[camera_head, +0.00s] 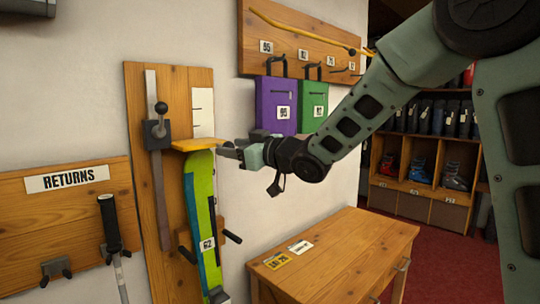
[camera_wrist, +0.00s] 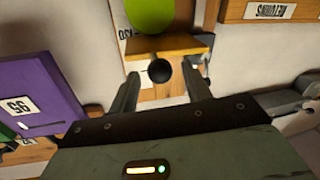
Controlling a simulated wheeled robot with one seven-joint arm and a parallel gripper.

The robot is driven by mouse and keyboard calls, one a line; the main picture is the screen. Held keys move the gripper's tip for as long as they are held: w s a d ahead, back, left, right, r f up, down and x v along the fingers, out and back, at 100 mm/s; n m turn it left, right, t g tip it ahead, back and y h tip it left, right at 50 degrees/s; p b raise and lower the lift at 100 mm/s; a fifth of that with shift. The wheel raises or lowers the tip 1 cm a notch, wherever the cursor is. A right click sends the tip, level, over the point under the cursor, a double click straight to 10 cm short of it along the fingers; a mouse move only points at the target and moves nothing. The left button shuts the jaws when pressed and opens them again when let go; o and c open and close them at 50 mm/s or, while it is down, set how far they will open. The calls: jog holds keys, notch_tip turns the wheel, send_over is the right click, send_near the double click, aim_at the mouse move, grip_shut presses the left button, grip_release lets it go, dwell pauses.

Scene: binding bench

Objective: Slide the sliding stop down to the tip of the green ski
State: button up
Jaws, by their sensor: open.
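The sliding stop is a grey block (camera_head: 157,133) with a dark knob on a lever, on a metal rail of the wooden board. Its yellow-brown plate (camera_head: 196,144) reaches right, just above the tip of the green ski (camera_head: 201,178); I cannot tell whether they touch. My gripper (camera_head: 228,150) is open at the plate's right end in the head view. In the wrist view, which is upside down, a dark round knob (camera_wrist: 159,71) shows between the open fingers (camera_wrist: 160,88), with the plate (camera_wrist: 165,46) and green ski tip (camera_wrist: 150,14) beyond. No grip on the knob shows.
A purple box (camera_head: 276,104) and a green box (camera_head: 313,105) hang right of the board, behind my arm. A wooden table (camera_head: 345,250) with two cards stands below. A RETURNS board (camera_head: 65,205) is at left, and boot shelves (camera_head: 425,180) are at back right.

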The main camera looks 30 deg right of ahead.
jog(key=b+v, duration=0.2)
jog(key=v, duration=1.3)
jog(key=shift+b, duration=0.3)
jog(key=s+a+f+m+g+h, duration=0.1)
jog(key=s+a+f+g+h, duration=0.3)
jog(key=f, duration=0.5)
jog(key=s+a+f+m+g+h, duration=0.1)
jog(key=s+a+f+g+h, duration=0.15)
jog(key=a+f, duration=0.45)
jog(key=s+a+f+n+g+h, duration=0.1)
jog(key=s+f+g, duration=0.3)
jog(key=s, duration=0.6)
jog(key=s+a+f+g, duration=0.3)
jog(key=s+f+g, duration=0.2)
jog(key=s, duration=0.5)
jog(key=shift+f+n+h, duration=0.35)
jog(key=shift+f+n, duration=0.05)
jog(key=shift+f, duration=0.1)
